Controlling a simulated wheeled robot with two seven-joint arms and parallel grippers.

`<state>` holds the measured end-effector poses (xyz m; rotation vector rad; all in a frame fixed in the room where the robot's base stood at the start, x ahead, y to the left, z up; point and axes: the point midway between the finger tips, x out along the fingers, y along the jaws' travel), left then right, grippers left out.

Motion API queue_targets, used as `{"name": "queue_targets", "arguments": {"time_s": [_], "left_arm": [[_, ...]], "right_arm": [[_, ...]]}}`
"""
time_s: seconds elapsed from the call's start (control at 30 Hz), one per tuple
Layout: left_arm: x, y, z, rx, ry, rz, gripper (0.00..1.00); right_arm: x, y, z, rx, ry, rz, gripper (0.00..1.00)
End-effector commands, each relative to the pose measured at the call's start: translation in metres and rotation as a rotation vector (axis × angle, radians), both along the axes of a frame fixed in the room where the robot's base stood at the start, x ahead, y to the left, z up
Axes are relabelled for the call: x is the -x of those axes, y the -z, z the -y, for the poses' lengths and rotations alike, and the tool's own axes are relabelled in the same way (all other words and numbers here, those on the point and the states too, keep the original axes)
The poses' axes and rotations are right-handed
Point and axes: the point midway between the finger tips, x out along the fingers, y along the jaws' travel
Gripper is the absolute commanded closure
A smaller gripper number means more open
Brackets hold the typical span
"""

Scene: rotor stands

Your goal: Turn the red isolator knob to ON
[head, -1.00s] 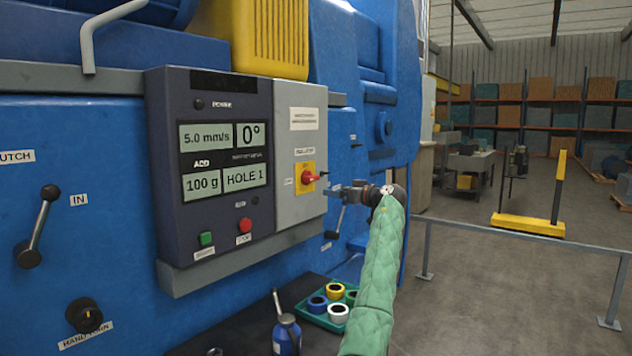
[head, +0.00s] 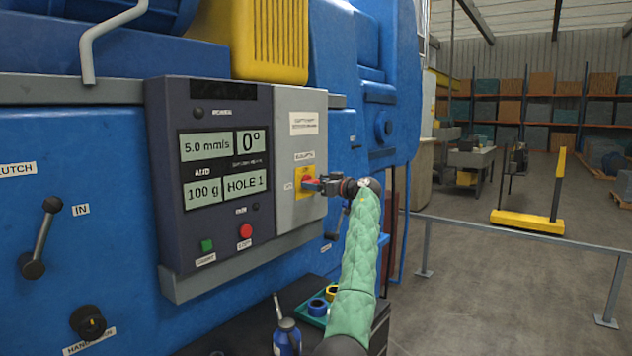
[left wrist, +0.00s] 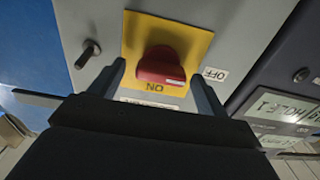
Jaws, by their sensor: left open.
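The red isolator knob (left wrist: 160,66) sits on a yellow plate (left wrist: 135,30) on a grey panel. In the head view the knob (head: 309,186) is partly hidden by my gripper. In the left wrist view, ON is printed on the plate's edge nearest me, and an OFF label (left wrist: 215,75) lies to its right. The knob's white mark points right, towards the OFF side. My left gripper (head: 322,187) is open, its fingers on either side of the knob in the left wrist view (left wrist: 158,82). I cannot tell whether they touch it. My right gripper is not in view.
A dark control box (head: 165,200) with displays, a green button (head: 207,245) and a red button (head: 245,231) stands left of the panel. Below are a blue bottle (head: 287,337) and a green tray (head: 312,310) with coloured rings.

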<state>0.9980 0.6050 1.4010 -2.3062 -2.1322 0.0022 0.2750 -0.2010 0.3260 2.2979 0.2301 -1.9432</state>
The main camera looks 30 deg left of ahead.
Motion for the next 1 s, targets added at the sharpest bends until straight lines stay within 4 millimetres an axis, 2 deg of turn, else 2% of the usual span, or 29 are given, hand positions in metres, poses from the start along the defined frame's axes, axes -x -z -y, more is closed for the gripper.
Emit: {"name": "queue_targets", "arguments": {"time_s": [0.4,0.6,0.63,1.0], "left_arm": [[-0.0004,0.0006,-0.0046,0.0,0.0,0.0,0.26],[-0.0004,0.0004,-0.0045,0.0,0.001,0.0,0.65],[-0.0004,0.0004,-0.0045,0.0,0.001,0.0,0.68],[0.0,0.0015,-0.0052,-0.005,0.0,-0.048,0.68]], "right_arm": [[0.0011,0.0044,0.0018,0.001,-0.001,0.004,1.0],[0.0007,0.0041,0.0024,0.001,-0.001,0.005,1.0],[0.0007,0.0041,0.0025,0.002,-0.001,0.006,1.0],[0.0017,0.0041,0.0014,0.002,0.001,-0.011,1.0]]}}
